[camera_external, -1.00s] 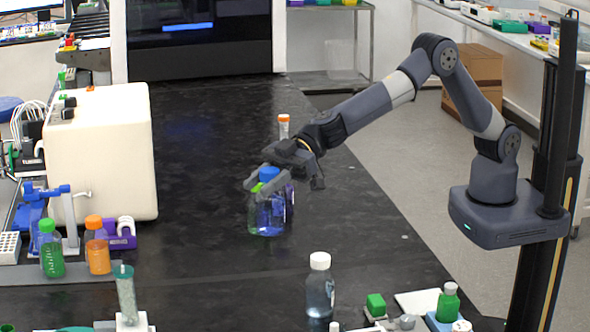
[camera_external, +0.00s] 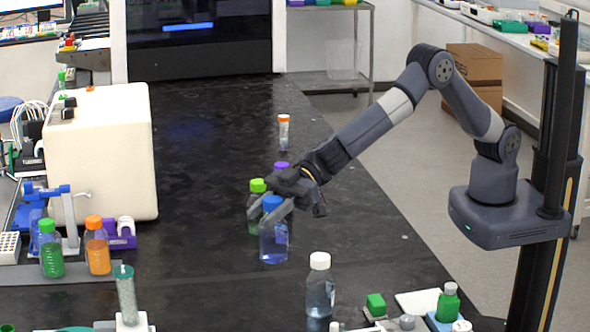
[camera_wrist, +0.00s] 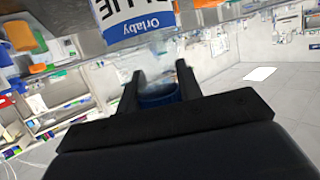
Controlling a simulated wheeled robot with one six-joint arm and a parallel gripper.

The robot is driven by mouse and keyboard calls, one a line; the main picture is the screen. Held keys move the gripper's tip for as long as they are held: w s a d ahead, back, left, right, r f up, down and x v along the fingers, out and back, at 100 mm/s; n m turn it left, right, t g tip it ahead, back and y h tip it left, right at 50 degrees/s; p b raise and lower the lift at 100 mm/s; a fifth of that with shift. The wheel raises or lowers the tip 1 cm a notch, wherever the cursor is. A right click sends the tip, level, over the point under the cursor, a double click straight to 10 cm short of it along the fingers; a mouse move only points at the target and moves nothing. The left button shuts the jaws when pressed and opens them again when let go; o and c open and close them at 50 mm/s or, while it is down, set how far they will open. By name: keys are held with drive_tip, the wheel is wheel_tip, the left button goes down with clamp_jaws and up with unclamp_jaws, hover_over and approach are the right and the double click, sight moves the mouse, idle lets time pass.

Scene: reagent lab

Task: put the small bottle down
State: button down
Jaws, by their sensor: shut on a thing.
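The small bottle with blue liquid and a blue cap (camera_external: 273,246) is upright at the middle of the black bench. My gripper (camera_external: 278,207) is shut on it near the cap. In the wrist view the blue cap (camera_wrist: 158,96) sits between my two fingers (camera_wrist: 160,85), with the white and blue label (camera_wrist: 140,22) above it in the picture. I cannot tell whether the bottle's base touches the bench.
A green-capped bottle (camera_external: 254,222) stands close behind and left, and a purple-capped one (camera_external: 281,167) behind. An orange-capped tube (camera_external: 283,133) is farther back. A white-capped clear bottle (camera_external: 320,290) stands in front, to the right. The bench (camera_external: 200,260) is clear to the left.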

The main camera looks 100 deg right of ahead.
sight(265, 255)
wheel_tip(265, 255, down, 10)
drive_tip(key=b, duration=0.3)
drive_tip(key=shift+r, duration=0.25)
drive_tip(key=shift+f+b, duration=0.15)
drive_tip(key=shift+b, duration=0.15)
drive_tip(key=c, duration=1)
unclamp_jaws()
drive_tip(key=shift+o, duration=0.2)
drive_tip(key=shift+r, duration=0.2)
drive_tip(key=b+v, duration=0.1)
drive_tip(key=v, duration=1.1)
drive_tip(key=shift+b, duration=0.4)
drive_tip(key=shift+o, duration=0.2)
drive_tip(key=shift+f, duration=0.1)
